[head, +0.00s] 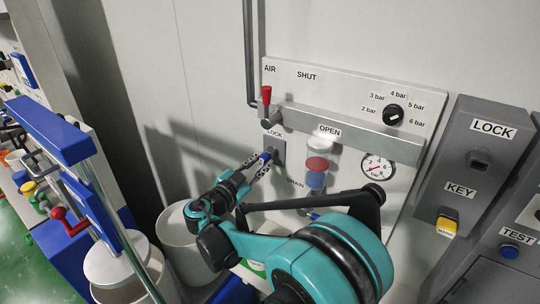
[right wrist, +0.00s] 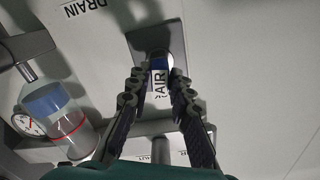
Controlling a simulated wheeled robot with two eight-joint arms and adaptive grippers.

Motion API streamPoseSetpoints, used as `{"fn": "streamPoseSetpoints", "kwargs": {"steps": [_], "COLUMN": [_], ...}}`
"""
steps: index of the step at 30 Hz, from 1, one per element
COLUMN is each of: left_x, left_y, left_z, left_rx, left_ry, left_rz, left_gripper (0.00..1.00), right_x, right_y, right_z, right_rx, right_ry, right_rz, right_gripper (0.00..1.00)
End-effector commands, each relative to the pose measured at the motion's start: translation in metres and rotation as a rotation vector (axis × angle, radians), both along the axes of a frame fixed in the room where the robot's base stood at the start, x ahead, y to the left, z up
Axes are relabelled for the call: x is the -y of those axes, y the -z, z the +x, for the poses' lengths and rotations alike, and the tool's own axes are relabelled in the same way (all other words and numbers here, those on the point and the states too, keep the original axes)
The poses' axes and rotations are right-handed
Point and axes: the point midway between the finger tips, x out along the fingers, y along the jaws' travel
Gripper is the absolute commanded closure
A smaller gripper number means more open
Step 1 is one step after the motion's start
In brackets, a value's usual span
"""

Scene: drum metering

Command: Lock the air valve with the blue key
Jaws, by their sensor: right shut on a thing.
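The blue key (head: 266,156) is between the fingers of my right gripper (head: 260,165), which is shut on it at the grey LOCK plate (head: 280,152). In the right wrist view the blue key (right wrist: 158,61) carries a white AIR tag (right wrist: 160,82), and its front end meets the plate (right wrist: 145,42). How deep the key sits in the lock is hidden. My left gripper is not in view.
A grey bar (head: 350,134) crosses the panel above the clear bowl unit (head: 316,165) and a pressure gauge (head: 377,167). Right of it is a LOCK and KEY box (head: 470,160) with a yellow-tagged piece (head: 446,226). A pale drum (head: 185,245) stands below left.

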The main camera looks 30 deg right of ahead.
Motion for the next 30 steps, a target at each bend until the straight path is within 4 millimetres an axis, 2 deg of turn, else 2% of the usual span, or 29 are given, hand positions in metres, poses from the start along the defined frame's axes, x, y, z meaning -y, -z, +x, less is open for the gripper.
{"fn": "streamPoseSetpoints", "kwargs": {"steps": [2, 3, 5, 14, 17, 20, 30], "left_x": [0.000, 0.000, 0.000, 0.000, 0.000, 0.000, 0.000], "left_y": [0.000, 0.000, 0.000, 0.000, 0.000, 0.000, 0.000], "left_z": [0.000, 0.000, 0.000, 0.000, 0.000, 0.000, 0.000], "left_rx": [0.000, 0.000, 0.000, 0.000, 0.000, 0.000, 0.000], "left_ry": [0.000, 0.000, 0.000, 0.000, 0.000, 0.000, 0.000], "left_rz": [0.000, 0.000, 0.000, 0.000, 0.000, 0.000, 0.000], "left_gripper": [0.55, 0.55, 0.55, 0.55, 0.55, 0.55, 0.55], "right_x": [0.000, 0.000, 0.000, -0.001, -0.007, -0.020, -0.087], "right_y": [0.000, 0.000, 0.000, 0.000, 0.000, 0.000, 0.000], "right_z": [0.000, 0.000, 0.000, 0.000, -0.002, -0.007, -0.035], "right_rx": [0.002, 0.002, 0.002, 0.001, 0.001, 0.001, 0.001], "right_ry": [0.000, 0.000, 0.000, 0.000, -0.002, -0.004, -0.004], "right_rz": [0.002, 0.002, 0.002, 0.000, 0.000, 0.001, 0.001], "right_gripper": [1.00, 0.72, 0.56, 0.56, 0.56, 0.56, 0.56]}}
